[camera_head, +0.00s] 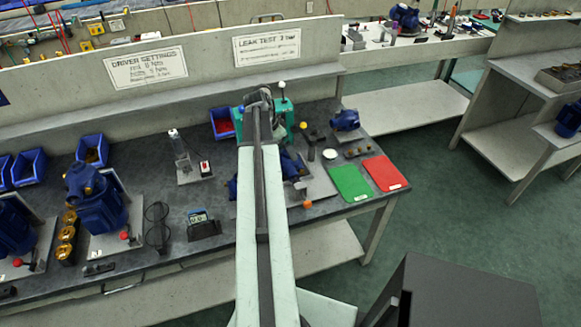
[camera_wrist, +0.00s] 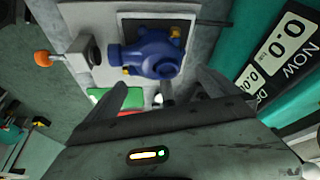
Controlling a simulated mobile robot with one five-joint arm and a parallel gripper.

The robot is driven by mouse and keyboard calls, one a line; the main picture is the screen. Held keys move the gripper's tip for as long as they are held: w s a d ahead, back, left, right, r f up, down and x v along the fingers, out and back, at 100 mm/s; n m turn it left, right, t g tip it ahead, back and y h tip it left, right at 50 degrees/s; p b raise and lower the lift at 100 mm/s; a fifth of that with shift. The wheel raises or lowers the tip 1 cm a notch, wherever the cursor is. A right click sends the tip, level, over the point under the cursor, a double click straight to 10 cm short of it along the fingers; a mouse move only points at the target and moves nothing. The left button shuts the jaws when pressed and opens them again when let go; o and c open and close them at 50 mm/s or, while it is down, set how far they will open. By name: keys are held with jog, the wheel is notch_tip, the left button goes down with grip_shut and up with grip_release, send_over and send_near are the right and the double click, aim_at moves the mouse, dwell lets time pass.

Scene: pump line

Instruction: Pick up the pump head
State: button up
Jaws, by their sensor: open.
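A blue pump part (camera_wrist: 147,52) with brass-yellow fittings shows in the wrist view, on a pale fixture plate (camera_wrist: 95,68) with an orange knob at its left. In the head view a blue part (camera_head: 291,166) shows beside my arm, partly hidden by it. Another blue pump-like part (camera_head: 345,119) stands at the back right of the bench. I cannot tell for certain which is the pump head. My gripper (camera_wrist: 160,88) is open, with nothing between its fingers. In the wrist view the fixture part appears beyond the fingertips, apart from them. My arm hides the gripper in the head view.
A teal tester (camera_head: 284,117) stands behind my arm; its display (camera_wrist: 283,50) is close at the right of the wrist view. Green (camera_head: 350,183) and red (camera_head: 385,172) mats lie at the bench's right end. Blue pumps (camera_head: 97,200) and bins (camera_head: 92,150) occupy the left.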

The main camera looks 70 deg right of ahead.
jog(key=shift+f, duration=0.15)
jog(key=b+x, duration=0.5)
jog(key=shift+a+f, duration=0.15)
jog(key=shift+f, duration=0.1)
jog(key=shift+r, duration=0.2)
jog(key=c, duration=1.5)
notch_tip(320, 180, up, 16)
jog(key=p, duration=1.6)
